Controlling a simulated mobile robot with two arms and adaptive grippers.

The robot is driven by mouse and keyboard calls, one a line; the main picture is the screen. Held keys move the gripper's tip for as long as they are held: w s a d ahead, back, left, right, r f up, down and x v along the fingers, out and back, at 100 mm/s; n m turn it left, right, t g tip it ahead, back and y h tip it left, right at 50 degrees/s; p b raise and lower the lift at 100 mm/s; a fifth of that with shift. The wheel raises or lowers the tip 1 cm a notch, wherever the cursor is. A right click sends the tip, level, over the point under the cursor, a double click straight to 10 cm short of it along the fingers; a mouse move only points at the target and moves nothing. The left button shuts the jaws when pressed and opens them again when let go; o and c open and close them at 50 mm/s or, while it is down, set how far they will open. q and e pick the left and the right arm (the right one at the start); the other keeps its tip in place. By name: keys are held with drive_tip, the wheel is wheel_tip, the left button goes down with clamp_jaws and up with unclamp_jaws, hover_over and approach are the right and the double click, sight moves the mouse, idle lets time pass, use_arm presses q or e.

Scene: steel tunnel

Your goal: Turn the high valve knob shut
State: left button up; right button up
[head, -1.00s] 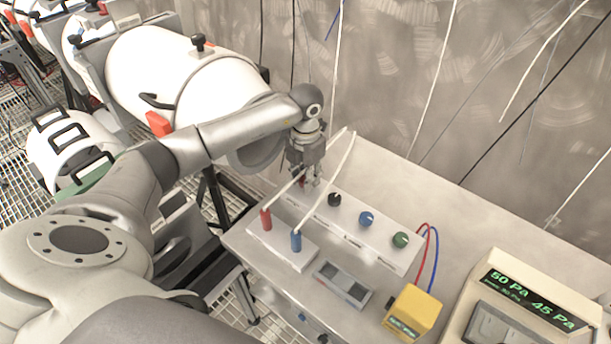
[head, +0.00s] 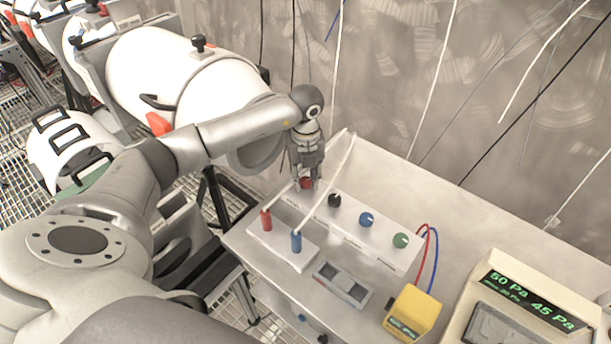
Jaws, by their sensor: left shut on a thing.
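A white valve box (head: 380,250) on the bench carries a row of knobs: red (head: 306,183), black (head: 334,200), blue (head: 366,220) and green (head: 401,240). The labels along the box are too small to read. My left gripper (head: 306,186) points down at the far left end of the row. It is shut on the red knob, with one finger on each side, and partly hides it. The black, blue and green knobs stand free of it. My right gripper is not in view.
A white block with a red plug (head: 266,220) and a blue plug (head: 296,242) stands in front, its pale cables rising close by my gripper. A yellow box (head: 412,312) and a pressure display (head: 535,300) are at right. The back of the bench is clear.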

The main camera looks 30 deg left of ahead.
sight(305, 180)
use_arm(q)
drive_tip(key=n+p, duration=0.1)
drive_tip(key=n, duration=0.4)
drive_tip(key=shift+w+r+n, duration=0.1)
drive_tip(key=shift+n, duration=0.3)
drive_tip(key=shift+o, duration=0.2)
drive_tip(key=shift+a, duration=0.1)
drive_tip(key=shift+c, duration=0.2)
drive_tip(key=o, duration=1.1)
drive_tip(key=shift+c, duration=0.2)
drive_tip(key=shift+r, duration=0.15)
wheel_tip(305, 180, up, 12)
drive_tip(key=shift+f, duration=0.2)
